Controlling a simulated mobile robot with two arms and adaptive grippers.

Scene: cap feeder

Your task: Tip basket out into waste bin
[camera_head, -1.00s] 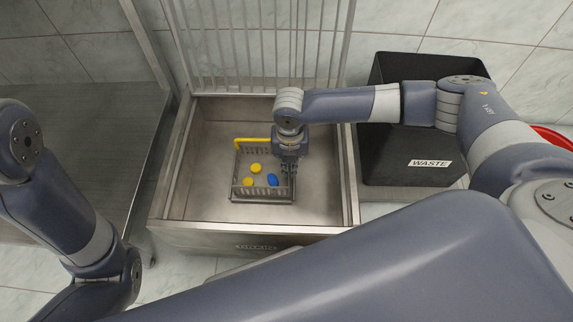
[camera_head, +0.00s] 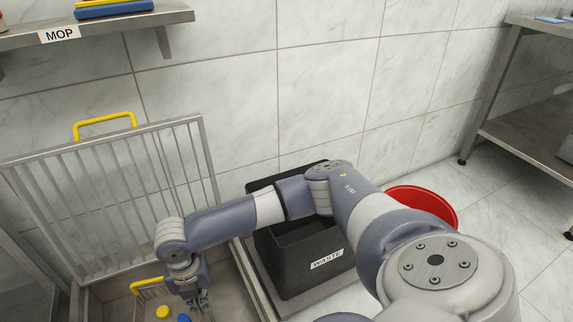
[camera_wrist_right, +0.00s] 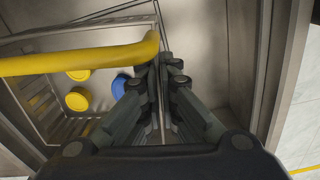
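The wire basket (camera_head: 152,292) stands in the steel sink at the bottom of the head view, mostly cut off by the frame edge. It has a yellow handle (camera_wrist_right: 80,58) and holds yellow caps (camera_wrist_right: 77,98) and a blue cap (camera_wrist_right: 121,86). My right gripper (camera_head: 197,304) points down at the basket's right side. In the right wrist view, its fingers (camera_wrist_right: 162,76) are close together around the basket's side wall. The black waste bin (camera_head: 283,272), labelled WASTE, stands right of the sink, partly behind my right arm. My left gripper is out of view.
A barred lid (camera_head: 110,190) with a yellow handle stands raised behind the sink. A red bucket (camera_head: 430,205) is on the floor right of the bin. A shelf (camera_head: 120,25) labelled MOP is at upper left, and a steel table (camera_head: 535,125) at far right.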

